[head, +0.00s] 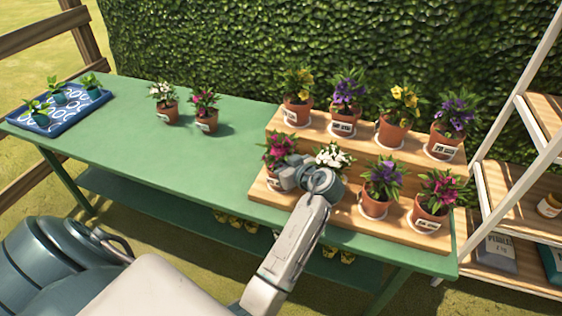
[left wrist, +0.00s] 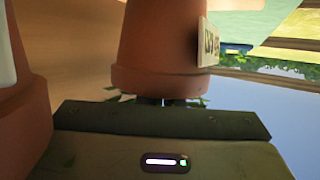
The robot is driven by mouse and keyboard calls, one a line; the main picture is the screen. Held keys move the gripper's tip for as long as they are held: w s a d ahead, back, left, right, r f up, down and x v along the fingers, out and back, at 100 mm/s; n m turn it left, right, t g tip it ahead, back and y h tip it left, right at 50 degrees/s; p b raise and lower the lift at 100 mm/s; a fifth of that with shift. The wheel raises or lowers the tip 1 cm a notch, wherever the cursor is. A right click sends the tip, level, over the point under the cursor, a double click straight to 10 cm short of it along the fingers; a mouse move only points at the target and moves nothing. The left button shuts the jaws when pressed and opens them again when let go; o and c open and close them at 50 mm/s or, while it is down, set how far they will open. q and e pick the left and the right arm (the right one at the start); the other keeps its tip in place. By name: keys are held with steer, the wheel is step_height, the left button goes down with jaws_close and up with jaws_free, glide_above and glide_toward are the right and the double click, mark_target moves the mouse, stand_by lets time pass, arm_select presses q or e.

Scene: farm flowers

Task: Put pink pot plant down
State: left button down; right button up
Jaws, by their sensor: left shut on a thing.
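The pink pot plant (head: 277,148), pink flowers in a terracotta pot, is at the front left of the lower wooden tier. My left gripper (head: 287,172) reaches to it from the right and is shut on its pot. In the left wrist view, the labelled terracotta pot (left wrist: 160,45) is right at the jaws, its wide rim nearest them. My gripper hides part of the pot in the head view, so I cannot tell whether its base touches the wood. My right gripper is not in view.
A white-flowered pot (head: 333,157) stands close right of my gripper; purple (head: 383,175) and pink (head: 436,192) ones stand further right. Several pots fill the upper tier (head: 345,131). Two pots stand on the green table (head: 125,150), beside a blue seedling tray (head: 72,119). The table's middle is clear.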

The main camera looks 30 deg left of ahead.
arm_select(q)
steer(key=shift+f, duration=0.1)
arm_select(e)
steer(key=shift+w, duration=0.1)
arm_select(q)
steer(key=c, duration=1.6)
jaws_free()
steer(key=shift+o, duration=0.2)
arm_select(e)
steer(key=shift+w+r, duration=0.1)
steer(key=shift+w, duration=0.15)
